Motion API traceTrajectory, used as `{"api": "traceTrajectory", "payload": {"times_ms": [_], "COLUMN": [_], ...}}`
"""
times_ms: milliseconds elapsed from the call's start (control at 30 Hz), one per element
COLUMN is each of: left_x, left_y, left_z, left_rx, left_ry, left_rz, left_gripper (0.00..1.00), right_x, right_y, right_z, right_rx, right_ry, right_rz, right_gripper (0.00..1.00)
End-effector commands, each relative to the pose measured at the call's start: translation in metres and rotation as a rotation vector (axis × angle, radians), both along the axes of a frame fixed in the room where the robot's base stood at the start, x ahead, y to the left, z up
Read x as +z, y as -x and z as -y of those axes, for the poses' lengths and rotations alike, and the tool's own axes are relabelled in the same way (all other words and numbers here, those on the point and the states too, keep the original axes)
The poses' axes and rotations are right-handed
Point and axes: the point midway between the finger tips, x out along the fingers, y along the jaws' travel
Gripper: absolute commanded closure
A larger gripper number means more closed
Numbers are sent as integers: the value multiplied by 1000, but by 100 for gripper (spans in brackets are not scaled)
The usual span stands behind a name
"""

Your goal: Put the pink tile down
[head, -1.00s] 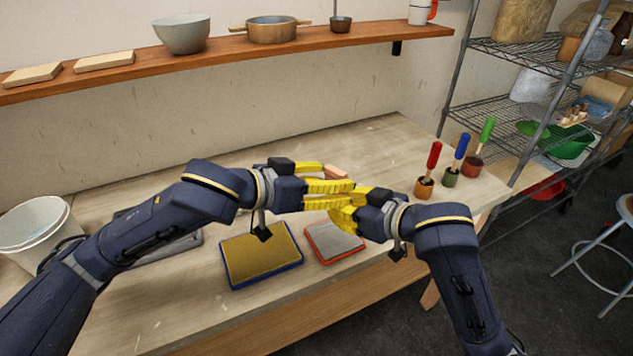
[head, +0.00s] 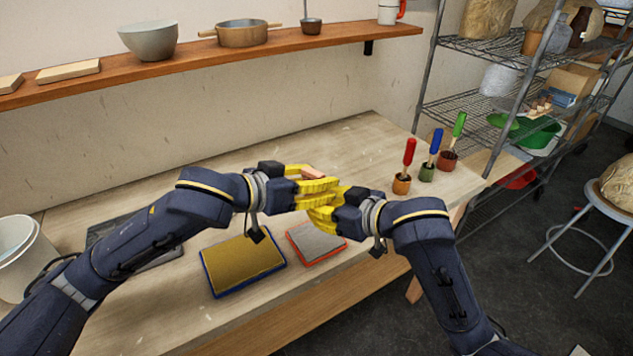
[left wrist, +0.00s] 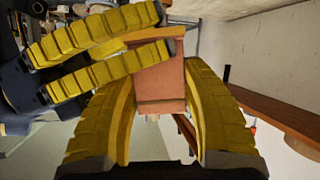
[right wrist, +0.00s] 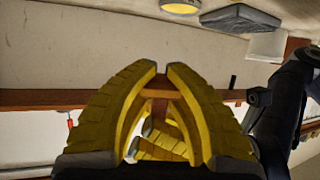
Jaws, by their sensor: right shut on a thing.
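The pink tile (left wrist: 160,82) is a small flat block between the fingers of my left gripper (left wrist: 160,65) in the left wrist view. In the head view the tile (head: 312,173) shows at the tips of my left gripper (head: 318,180). My right gripper (head: 330,205) comes across from the right. It is shut on the far end of the tile, and a small part of the tile (right wrist: 157,92) shows between its fingertips in the right wrist view. Both left fingers lie close along the tile's sides; I cannot tell whether they press on it. The tile is above the table.
A yellow mat with a blue edge (head: 243,264) and a grey mat with a red edge (head: 317,240) lie on the table below. Three coloured-handled tools in small pots (head: 402,186) stand at right. The table behind my grippers (head: 340,140) is clear.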

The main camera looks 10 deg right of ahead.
Motion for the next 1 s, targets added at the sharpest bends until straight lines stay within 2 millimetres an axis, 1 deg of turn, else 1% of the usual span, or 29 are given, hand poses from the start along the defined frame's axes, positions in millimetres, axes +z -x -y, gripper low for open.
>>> {"api": "traceTrajectory", "payload": {"times_ms": [33, 100, 167, 200, 333, 400, 667, 767, 867, 967, 1000], "left_x": [0, 0, 0, 0, 0, 0, 0, 0, 0, 0, 0], "left_y": [1, 2, 2, 2, 2, 1, 1, 1, 1, 1, 1], "left_z": [1, 1, 1, 1, 1, 1, 1, 1, 1, 1, 1], "left_rx": [-4, -4, -5, -5, -4, -3, -3, -3, -3, -3, -3], "left_ry": [2, 2, 3, 3, 2, 2, 1, 1, 1, 1, 1], "left_rz": [-2, -2, -2, -2, -2, -2, -1, -1, -1, -1, -1], "left_gripper": [78, 87, 87, 92, 92, 92, 92, 92, 92, 92, 92], "right_x": [0, 0, 0, 0, 0, 0, -3, -15, -40, -77, -94], "right_y": [0, 0, 0, 0, 0, 0, 0, 1, 3, 10, 13], "right_z": [0, 0, 0, 0, 0, 0, 0, 3, 8, 16, 21], "right_rx": [1, 1, 1, 1, 1, 1, 1, 1, 1, 4, 5], "right_ry": [0, 0, 0, 0, 0, 0, 4, 22, 61, 116, 143], "right_rz": [0, 0, 0, 0, 0, 0, -5, -26, -68, -131, -160], "right_gripper": [100, 100, 100, 85, 70, 64, 64, 64, 64, 64, 64]}}
